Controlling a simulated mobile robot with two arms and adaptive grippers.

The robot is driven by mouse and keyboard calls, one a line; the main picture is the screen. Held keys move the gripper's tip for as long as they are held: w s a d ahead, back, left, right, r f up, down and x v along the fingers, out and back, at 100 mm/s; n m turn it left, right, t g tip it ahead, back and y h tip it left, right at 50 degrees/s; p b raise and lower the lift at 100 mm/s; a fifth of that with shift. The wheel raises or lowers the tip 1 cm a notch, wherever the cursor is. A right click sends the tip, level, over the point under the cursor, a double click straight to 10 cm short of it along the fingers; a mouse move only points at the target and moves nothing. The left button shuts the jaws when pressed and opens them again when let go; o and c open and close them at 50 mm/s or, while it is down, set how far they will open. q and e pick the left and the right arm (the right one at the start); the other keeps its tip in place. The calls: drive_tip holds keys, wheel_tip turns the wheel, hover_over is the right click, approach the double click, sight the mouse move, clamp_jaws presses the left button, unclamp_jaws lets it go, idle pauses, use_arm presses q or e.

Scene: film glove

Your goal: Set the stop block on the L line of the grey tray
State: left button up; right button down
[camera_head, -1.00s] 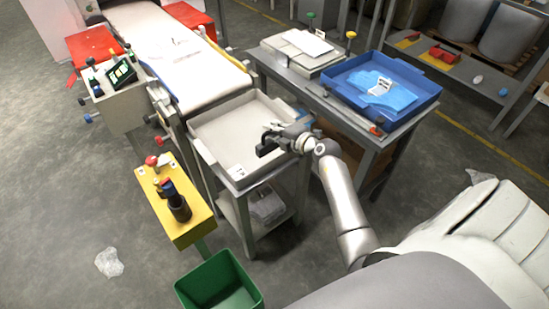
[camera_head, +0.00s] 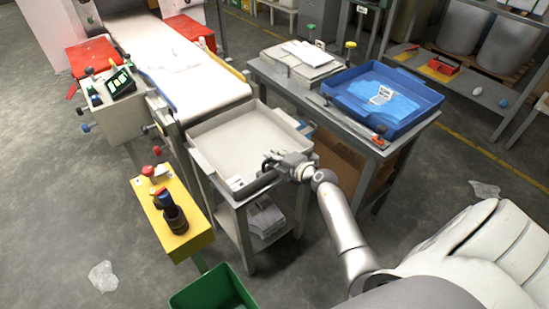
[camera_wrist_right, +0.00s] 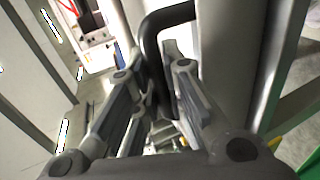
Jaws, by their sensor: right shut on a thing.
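The grey tray (camera_head: 215,139) sits on top of a grey trolley beside the conveyor, its floor bare. A small white label with dark marks (camera_head: 236,182) shows at its front left corner; I cannot read a letter. My right gripper (camera_head: 272,168) is at the tray's front edge. It is shut on a dark bar (camera_head: 257,186) along that edge. In the right wrist view the black bent bar (camera_wrist_right: 151,50) runs down between the fingers (camera_wrist_right: 150,95). I cannot make out a separate stop block. The left gripper is not in view.
A blue tray (camera_head: 420,106) with blue sheet material stands on the grey bench at right. A yellow stand (camera_head: 185,229) with dark knobs is front left, a green bin (camera_head: 212,290) below. The conveyor (camera_head: 186,75) is behind. Plastic scraps lie on the floor.

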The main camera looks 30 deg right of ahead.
drive_tip(key=c, duration=1.8)
unclamp_jaws()
